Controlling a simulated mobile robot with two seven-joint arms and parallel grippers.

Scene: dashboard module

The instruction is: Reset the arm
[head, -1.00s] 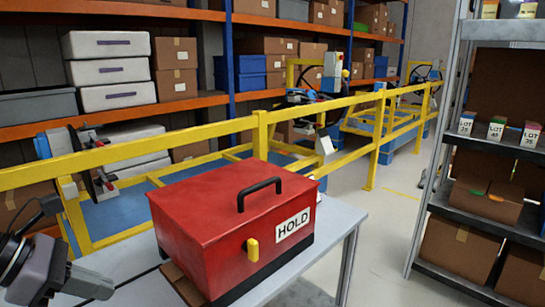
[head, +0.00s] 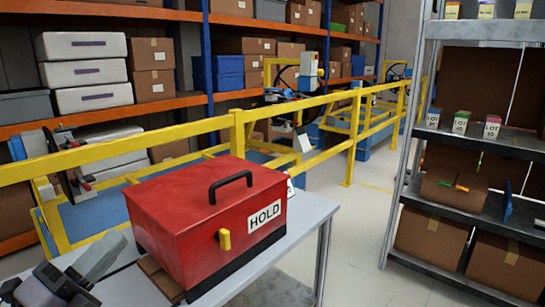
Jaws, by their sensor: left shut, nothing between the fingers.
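My left gripper (head: 102,252) shows at the lower left, grey, with its fingers together and nothing between them. It points up and to the right, at the left of the red box (head: 195,222) in the picture, with a gap between them. The red box stands on a light grey table (head: 275,262); it has a black handle on its lid, a yellow latch and a white HOLD label. Its lid is closed. My right gripper is out of view.
A yellow railing (head: 190,133) runs behind the table, with blue-based equipment beyond it. A grey shelf rack (head: 490,207) with cartons and small LOT boxes (head: 461,122) stands at the right. Open floor (head: 350,235) lies between table and rack.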

